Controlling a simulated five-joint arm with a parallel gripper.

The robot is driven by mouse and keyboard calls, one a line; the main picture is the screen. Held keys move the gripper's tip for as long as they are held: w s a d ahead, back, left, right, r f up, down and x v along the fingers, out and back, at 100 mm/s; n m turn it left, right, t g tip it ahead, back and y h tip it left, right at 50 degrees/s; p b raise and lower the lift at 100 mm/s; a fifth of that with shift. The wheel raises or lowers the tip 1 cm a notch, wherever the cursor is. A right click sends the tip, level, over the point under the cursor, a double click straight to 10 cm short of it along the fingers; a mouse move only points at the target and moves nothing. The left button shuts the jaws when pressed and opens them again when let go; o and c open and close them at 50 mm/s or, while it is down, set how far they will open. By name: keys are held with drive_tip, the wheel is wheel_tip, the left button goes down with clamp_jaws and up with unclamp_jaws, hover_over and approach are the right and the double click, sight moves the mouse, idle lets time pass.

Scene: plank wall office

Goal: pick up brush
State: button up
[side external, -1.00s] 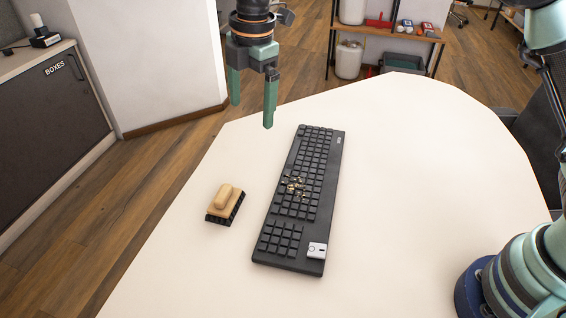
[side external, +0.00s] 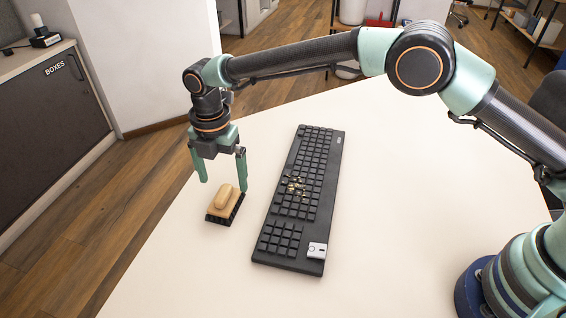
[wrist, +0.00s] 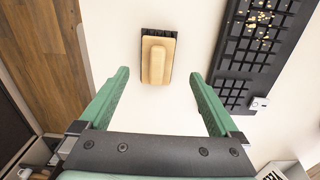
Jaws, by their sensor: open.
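The brush (side external: 225,204) has a pale wooden body with a raised grip and dark bristles. It lies bristles down on the white table near its left edge. In the wrist view the brush (wrist: 157,58) is ahead of and between the fingertips, nearer the top of the picture. My gripper (side external: 222,186) is open and empty, with its green fingers pointing down just above and behind the brush. In the wrist view my gripper (wrist: 159,73) shows both fingers apart, and neither touches the brush.
A black keyboard (side external: 293,215) with crumbs (side external: 297,188) on its keys lies right of the brush. A small white-and-grey item (side external: 317,250) sits on its near corner. The white table (side external: 400,200) is bare right of the keyboard. The table's left edge is close to the brush.

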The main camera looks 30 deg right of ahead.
sight(223, 193)
drive_tip(key=shift+a+f, duration=0.15)
drive_tip(key=shift+f, duration=1.2)
drive_tip(key=shift+a+f, duration=0.1)
drive_tip(key=shift+f, duration=1.2)
drive_tip(key=c, duration=1.5)
drive_tip(key=shift+r, duration=0.15)
wheel_tip(223, 193, up, 20)
drive_tip(key=shift+f, duration=0.1)
